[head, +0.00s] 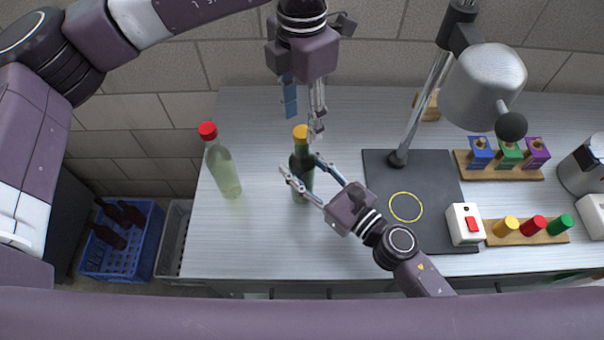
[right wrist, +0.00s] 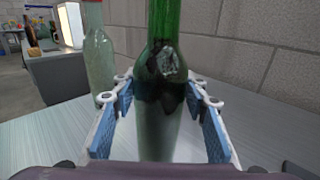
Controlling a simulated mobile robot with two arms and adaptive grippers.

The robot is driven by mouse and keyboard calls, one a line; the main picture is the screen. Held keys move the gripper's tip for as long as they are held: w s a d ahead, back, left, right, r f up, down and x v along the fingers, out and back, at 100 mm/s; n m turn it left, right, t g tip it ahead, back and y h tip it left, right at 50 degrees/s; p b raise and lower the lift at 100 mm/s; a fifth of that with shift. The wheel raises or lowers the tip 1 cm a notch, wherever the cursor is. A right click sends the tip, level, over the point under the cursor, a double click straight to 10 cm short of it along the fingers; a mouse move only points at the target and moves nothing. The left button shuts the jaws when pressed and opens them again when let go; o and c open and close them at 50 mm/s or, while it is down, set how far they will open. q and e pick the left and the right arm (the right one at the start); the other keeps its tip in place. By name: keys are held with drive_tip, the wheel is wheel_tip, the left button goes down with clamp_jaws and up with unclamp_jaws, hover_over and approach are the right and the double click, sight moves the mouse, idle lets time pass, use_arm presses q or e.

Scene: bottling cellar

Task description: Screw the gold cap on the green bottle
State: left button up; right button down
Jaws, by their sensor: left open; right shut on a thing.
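The green bottle (head: 301,155) stands upright on the metal worktop, and its dark green glass fills the middle of the right wrist view (right wrist: 172,35). The gold cap (head: 300,132) sits at the top of its neck; I cannot tell how tightly it is seated. My right gripper (head: 302,170) is shut on the bottle's body, one finger on each side; its blue pads (right wrist: 165,130) flank the glass. My left gripper (head: 304,113) points down from above, open and empty, with its fingers just above and around the cap's height.
A clear pale bottle with a red cap (head: 224,170) stands to the left. A lamp (head: 485,85) on a dark mat (head: 375,175) leans over the right side. A blue crate (head: 150,245) stands lower left.

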use_arm(q)
wheel_tip(320, 180, up, 9)
idle(0.3)
drive_tip(key=shift+r, duration=0.1)
use_arm(e)
drive_tip(key=c, duration=1.1)
unclamp_jaws()
drive_tip(key=v, duration=1.2)
